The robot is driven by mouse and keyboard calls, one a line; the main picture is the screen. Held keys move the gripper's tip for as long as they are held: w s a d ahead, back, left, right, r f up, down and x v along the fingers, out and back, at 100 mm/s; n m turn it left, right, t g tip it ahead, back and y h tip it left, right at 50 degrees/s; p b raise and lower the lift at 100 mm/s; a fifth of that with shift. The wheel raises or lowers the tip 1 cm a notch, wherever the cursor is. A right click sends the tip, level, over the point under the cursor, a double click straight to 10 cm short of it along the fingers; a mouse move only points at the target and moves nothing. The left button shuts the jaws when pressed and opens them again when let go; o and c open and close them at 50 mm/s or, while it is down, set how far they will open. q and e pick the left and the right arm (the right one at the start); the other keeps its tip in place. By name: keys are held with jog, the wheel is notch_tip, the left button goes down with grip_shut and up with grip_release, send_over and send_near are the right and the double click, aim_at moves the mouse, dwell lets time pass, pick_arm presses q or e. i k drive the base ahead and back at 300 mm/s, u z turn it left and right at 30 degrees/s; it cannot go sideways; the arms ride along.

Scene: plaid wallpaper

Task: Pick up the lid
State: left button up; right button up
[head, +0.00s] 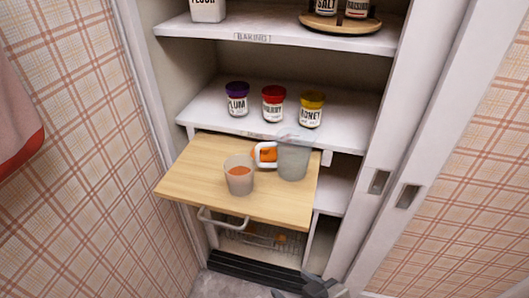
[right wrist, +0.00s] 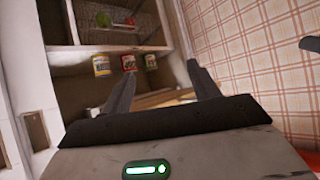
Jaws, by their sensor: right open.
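An orange piece (head: 265,153) lies on the wooden pull-out board (head: 210,150) in the head view. It is partly hidden by the clear pitcher (head: 294,158) and its white handle, and I cannot tell for sure that it is the lid. The pitcher stands upright with a translucent cup (head: 239,176) of orange contents at its left. My right gripper (head: 316,289) is at the bottom edge of the head view, below and apart from the board. In the right wrist view its fingers (right wrist: 160,88) are spread with nothing between them. My left gripper is not in view.
Purple-topped (head: 237,100), red-topped (head: 273,102) and yellow-topped (head: 312,110) jars stand on the shelf behind the board. A wire basket (head: 262,235) sits below it. White door panels (head: 395,180) stand at the right. The board's front left is clear.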

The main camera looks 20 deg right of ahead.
aim_at(239, 169)
jog(key=z, duration=0.35)
jog(key=k, duration=1.45)
jog(key=z, duration=0.1)
